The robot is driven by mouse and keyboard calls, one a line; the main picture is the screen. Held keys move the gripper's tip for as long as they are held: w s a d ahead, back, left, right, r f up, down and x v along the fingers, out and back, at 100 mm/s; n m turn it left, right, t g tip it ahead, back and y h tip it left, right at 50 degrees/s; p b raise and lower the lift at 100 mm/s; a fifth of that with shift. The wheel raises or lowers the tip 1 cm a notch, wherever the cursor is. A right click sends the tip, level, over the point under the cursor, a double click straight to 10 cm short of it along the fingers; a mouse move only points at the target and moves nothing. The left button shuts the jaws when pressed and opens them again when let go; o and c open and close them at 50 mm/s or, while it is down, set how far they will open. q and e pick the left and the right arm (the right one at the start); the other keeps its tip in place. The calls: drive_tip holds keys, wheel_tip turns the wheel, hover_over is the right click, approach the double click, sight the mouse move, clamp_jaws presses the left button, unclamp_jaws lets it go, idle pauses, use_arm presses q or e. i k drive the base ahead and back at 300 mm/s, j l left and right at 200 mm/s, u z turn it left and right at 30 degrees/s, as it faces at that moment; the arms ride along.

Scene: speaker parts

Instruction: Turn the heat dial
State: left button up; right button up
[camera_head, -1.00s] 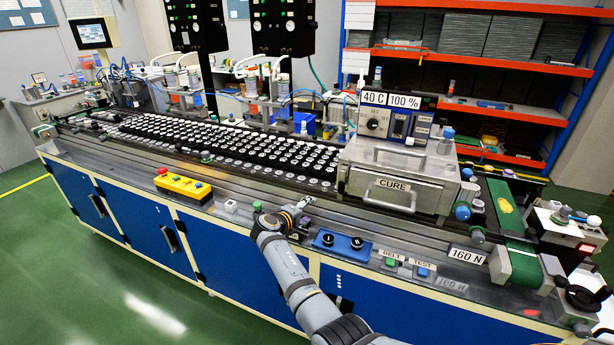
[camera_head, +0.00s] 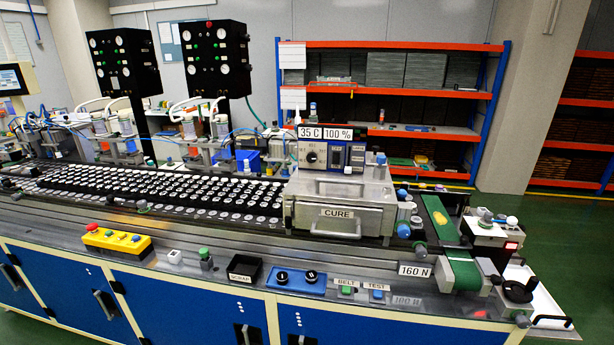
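The heat dial (camera_head: 312,156) is a small dark round knob on the front of the grey control box on top of the CURE oven (camera_head: 343,190). The sign above it (camera_head: 311,132) reads 35 C, and the sign beside it (camera_head: 338,133) reads 100 %. The dial's exact pointing is too small to tell. The oven drawer with its handle looks closed. Neither of my grippers is in view, and nothing touches the dial.
A yellow button box (camera_head: 118,240), a black SCRAP bin (camera_head: 244,268) and a blue two-knob panel (camera_head: 296,280) line the bench front. A green belt (camera_head: 438,218) runs right of the oven. Rows of small parts fill the conveyor (camera_head: 180,190) to the left.

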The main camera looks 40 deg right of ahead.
sight(312, 156)
drive_tip(key=z, duration=0.4)
drive_tip(key=i+j+z, duration=0.1)
drive_tip(key=z, duration=0.25)
drive_tip(key=j+z, duration=0.15)
drive_tip(key=z, duration=0.25)
drive_tip(key=i+j+z, duration=0.1)
drive_tip(key=z, duration=0.3)
drive_tip(key=i+j+z, duration=0.1)
drive_tip(key=j+z, duration=0.25)
drive_tip(key=j, duration=0.7)
drive_tip(key=j+z, duration=0.35)
drive_tip(key=j, duration=0.65)
drive_tip(key=k, duration=0.05)
